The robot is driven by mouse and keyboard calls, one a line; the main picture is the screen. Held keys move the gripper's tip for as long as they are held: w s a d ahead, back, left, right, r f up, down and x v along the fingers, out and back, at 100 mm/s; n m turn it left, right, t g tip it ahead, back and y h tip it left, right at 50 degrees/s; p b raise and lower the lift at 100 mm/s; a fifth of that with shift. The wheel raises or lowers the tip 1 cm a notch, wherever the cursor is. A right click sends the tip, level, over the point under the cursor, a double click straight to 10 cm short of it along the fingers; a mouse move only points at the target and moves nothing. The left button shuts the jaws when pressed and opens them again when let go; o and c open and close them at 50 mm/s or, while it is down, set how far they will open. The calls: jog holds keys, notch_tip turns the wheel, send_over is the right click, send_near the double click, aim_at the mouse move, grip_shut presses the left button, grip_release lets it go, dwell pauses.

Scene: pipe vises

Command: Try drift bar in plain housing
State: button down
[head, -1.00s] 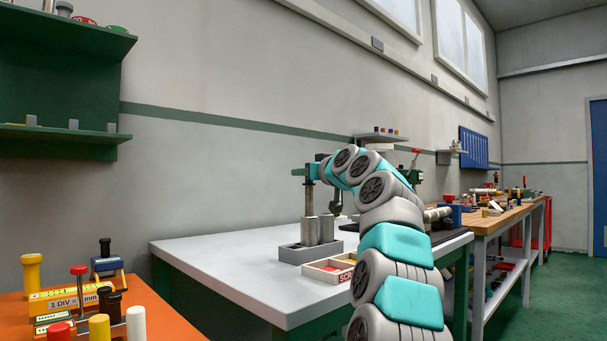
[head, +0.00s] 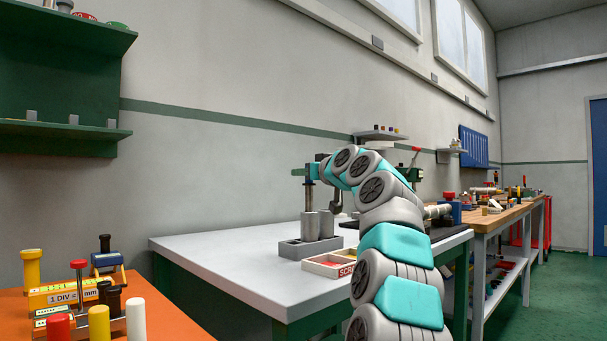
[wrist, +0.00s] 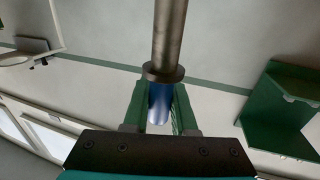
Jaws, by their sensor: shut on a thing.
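My gripper (wrist: 160,105) has green fingers shut on the blue handle of the drift bar (wrist: 170,30). In the wrist view the bar's grey shaft and dark collar extend beyond the fingertips. In the head view the bar (head: 309,198) hangs upright from my gripper (head: 311,172). Directly below are two grey cylindrical housings (head: 309,227) standing in a grey block (head: 290,249) on the pale table. The bar's lower end meets the left housing's top in this view; I cannot tell whether it is inside. Which housing is the plain one is not clear.
A partitioned tray marked with "SCR" (head: 322,267) sits right of the block, partly behind my arm. An orange table (head: 175,322) with gauges stands at front left. A wooden bench (head: 500,219) with tools is at right. The pale table's left part (head: 220,250) is clear.

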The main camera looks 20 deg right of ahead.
jog(key=shift+f+b, duration=0.3)
jog(key=shift+f, duration=0.05)
dwell(0.3)
jog(key=c, duration=1)
grip_release()
jog(key=shift+c, duration=0.2)
